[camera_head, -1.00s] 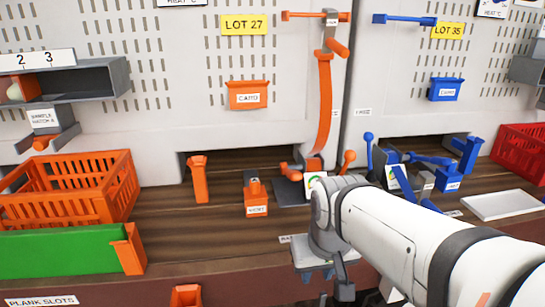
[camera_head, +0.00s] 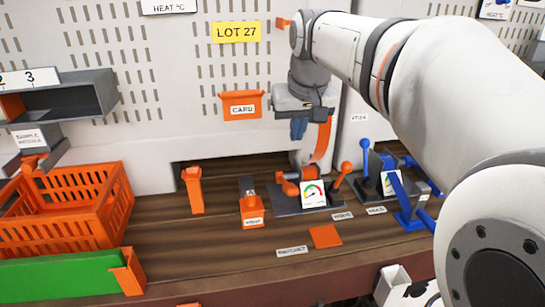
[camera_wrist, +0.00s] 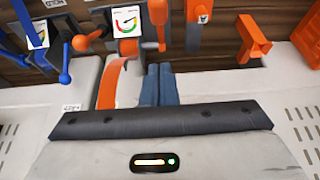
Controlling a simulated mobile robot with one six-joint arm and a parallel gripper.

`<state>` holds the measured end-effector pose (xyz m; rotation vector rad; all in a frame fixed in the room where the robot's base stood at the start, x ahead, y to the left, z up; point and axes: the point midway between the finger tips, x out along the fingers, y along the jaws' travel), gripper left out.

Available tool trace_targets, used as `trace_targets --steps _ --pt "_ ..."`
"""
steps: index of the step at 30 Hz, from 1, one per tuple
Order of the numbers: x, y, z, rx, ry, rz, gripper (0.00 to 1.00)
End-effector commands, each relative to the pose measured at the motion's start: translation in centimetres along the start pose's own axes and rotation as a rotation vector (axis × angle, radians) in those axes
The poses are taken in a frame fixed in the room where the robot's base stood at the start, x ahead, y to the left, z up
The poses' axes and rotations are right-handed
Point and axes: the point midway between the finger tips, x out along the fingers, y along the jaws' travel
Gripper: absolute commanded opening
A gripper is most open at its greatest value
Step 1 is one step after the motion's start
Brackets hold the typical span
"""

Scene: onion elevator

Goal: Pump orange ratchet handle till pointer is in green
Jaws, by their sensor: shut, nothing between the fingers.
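The orange ratchet unit (camera_head: 290,187) stands on a dark base on the wooden bench. An orange lever with a ball end (camera_head: 345,168) rises on its right and also shows in the wrist view (camera_wrist: 81,43). A shorter orange lever shows on its other side (camera_wrist: 158,14); I cannot tell which is the pumped handle. The gauge card (camera_head: 313,194) has red, yellow and green arcs; it also shows in the wrist view (camera_wrist: 127,20). Its pointer is too small to read surely. My gripper (camera_head: 298,128) is shut and empty, its blue fingers together above and behind the unit.
A blue unit with levers (camera_head: 400,195) stands close on the right. An orange post (camera_head: 194,190) and an orange labelled block (camera_head: 252,208) stand left. An orange crate (camera_head: 70,215) is at the far left.

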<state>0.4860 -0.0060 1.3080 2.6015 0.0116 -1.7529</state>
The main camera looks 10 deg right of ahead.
Motion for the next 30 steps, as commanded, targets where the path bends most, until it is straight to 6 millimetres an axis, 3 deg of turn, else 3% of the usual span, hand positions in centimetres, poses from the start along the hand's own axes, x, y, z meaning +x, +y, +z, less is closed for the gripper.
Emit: trace_targets --steps 8,21,30 --pt "1.3 0.1 0.1 0.002 -0.003 0.001 0.00" --pt "10.2 0.1 0.1 0.003 -0.005 0.001 0.00" --pt "12.6 0.2 2.6 0.004 0.000 0.002 0.00"
